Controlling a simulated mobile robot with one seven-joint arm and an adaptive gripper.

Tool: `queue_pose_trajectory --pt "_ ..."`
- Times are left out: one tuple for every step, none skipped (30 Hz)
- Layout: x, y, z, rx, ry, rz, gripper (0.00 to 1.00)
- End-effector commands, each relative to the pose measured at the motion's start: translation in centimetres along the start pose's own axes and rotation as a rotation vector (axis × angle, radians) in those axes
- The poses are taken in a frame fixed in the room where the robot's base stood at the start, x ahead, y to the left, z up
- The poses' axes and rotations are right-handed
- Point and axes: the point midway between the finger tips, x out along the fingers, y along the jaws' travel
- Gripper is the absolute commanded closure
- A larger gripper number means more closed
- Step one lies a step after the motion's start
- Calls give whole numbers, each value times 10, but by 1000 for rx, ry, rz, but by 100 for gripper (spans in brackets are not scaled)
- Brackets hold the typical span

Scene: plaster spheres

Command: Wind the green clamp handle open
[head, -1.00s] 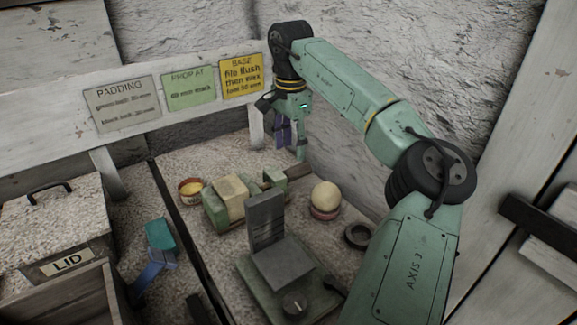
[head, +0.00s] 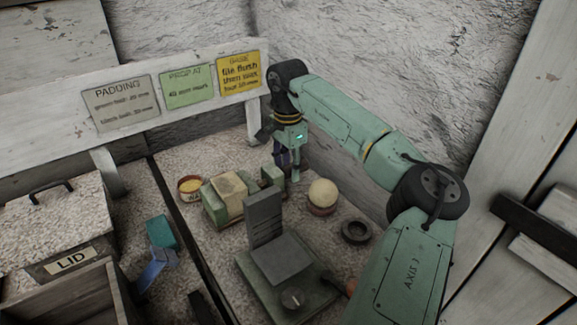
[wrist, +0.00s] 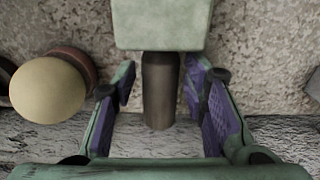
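The green clamp (head: 213,212) stands on the bench and holds a cream block (head: 231,192) between its jaws. Its green end block (head: 271,175) also fills the top of the wrist view (wrist: 162,22). A dark brown cylindrical handle (wrist: 160,92) sticks out from that block.
A cream ball (head: 323,193) on a reddish stand is close to the right of my gripper; it shows at left in the wrist view (wrist: 47,88). A dark ring (head: 356,231), a grey gauge (head: 282,262) and a yellow-filled tin (head: 190,187) are nearby. The plaster wall (head: 350,60) is behind.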

Motion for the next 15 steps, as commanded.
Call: queue_pose_trajectory --pt "0 0 0 0 0 0 66" --pt "0 0 0 0 0 0 68" --pt "0 0 0 0 0 0 70" --pt "0 0 0 0 0 0 72" --pt "0 0 0 0 0 0 74" --pt "0 0 0 0 0 0 77" --pt "0 0 0 0 0 0 79" --pt "0 0 0 0 0 0 81" --pt "0 0 0 0 0 0 84" --pt "0 0 0 0 0 0 86" --pt "0 0 0 0 0 0 88" --pt "0 0 0 0 0 0 90" --pt "0 0 0 0 0 0 92" --pt "0 0 0 0 0 0 94" --pt "0 0 0 0 0 0 97"
